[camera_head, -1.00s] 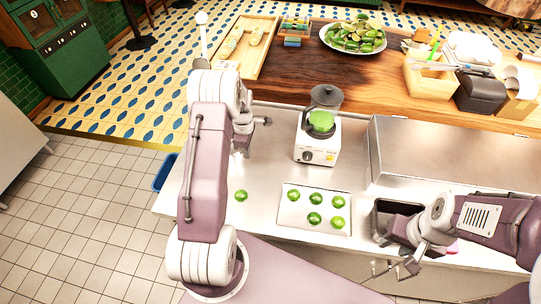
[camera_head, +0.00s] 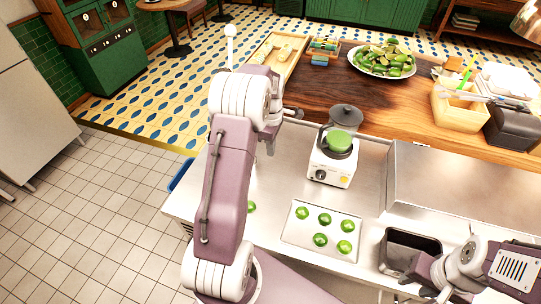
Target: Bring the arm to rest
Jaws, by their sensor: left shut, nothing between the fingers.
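My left arm (camera_head: 228,185) rises from the bottom of the head view and bends near its top. My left gripper (camera_head: 293,112) is small and partly hidden behind the wrist. It is shut and empty, above the steel counter, to the upper left of the white blender (camera_head: 332,168). My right arm (camera_head: 510,268) comes in at the lower right. My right gripper (camera_head: 432,294) is low, at the bottom edge below the dark bin, partly cut off, and its opening is unclear.
A pale tray (camera_head: 292,236) with several limes lies on the steel counter (camera_head: 268,200). One lime (camera_head: 251,207) sits beside my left arm. A dark bin (camera_head: 402,252) is sunk near my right arm.

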